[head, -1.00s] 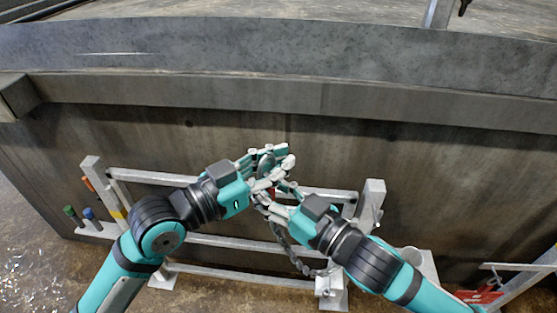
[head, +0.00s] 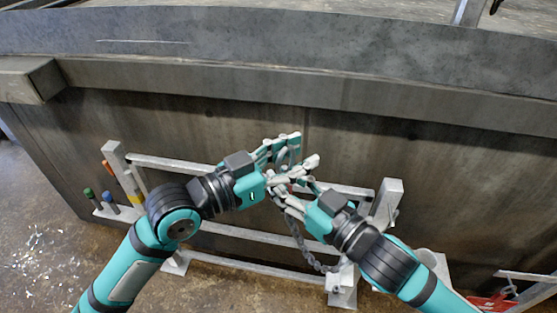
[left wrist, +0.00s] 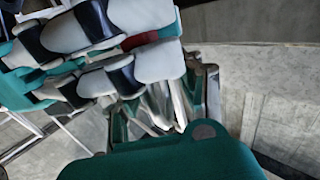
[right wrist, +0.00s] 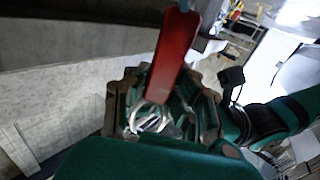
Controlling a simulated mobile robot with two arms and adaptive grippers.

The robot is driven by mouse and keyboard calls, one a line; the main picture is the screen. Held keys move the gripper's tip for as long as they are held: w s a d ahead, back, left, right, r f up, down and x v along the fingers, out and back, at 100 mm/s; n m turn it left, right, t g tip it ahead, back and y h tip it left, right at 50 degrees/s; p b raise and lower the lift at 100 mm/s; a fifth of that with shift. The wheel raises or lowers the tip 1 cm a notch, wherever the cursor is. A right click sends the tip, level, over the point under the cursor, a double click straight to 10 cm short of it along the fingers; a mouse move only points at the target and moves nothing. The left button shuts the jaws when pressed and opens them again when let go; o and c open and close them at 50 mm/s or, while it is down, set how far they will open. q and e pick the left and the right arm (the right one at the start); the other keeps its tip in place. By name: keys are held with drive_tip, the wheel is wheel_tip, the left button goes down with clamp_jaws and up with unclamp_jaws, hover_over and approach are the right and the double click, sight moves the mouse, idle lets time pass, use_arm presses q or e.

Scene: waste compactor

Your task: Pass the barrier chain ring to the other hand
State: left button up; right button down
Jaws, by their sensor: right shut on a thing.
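A grey chain (head: 298,237) hangs from the meeting hands down to the foot of the white rail frame. The metal ring (right wrist: 150,117) shows in the right wrist view, within my right gripper (head: 287,187), which is shut on it. My left gripper (head: 292,152) is right above and beside the right one, its fingers stretched out and apart, crossing close over the ring area. The fingers partly hide the ring.
The white rail frame (head: 240,263) stands behind and below the hands, with colored-handled tools (head: 108,198) at its left. A large metal wall (head: 420,165) rises behind it. A red item (head: 492,302) lies at the lower right. Open floor is at the left.

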drive_tip(key=shift+w+d+n+g+y, duration=0.1)
drive_tip(key=shift+d+n+g+y, duration=0.1)
drive_tip(key=shift+n+g+y, duration=1.1)
drive_tip(key=shift+a+r+n+g+y, duration=0.1)
drive_tip(key=shift+a+n+g+y, duration=0.05)
drive_tip(key=shift+n+g+y, duration=0.65)
drive_tip(key=shift+a+n+g+y, duration=0.15)
drive_tip(key=shift+n+g+y, duration=0.15)
drive_tip(key=shift+n+g, duration=0.55)
use_arm(q)
drive_tip(key=v, duration=1.1)
drive_tip(key=shift+s+a, duration=0.2)
drive_tip(key=shift+a, duration=0.2)
use_arm(e)
drive_tip(key=shift+d+g, duration=0.15)
drive_tip(key=shift+g, duration=0.6)
drive_tip(key=shift+n+g+y, duration=0.4)
drive_tip(key=shift+n+g, duration=0.05)
drive_tip(key=shift+g, duration=0.15)
drive_tip(key=shift+s, duration=0.2)
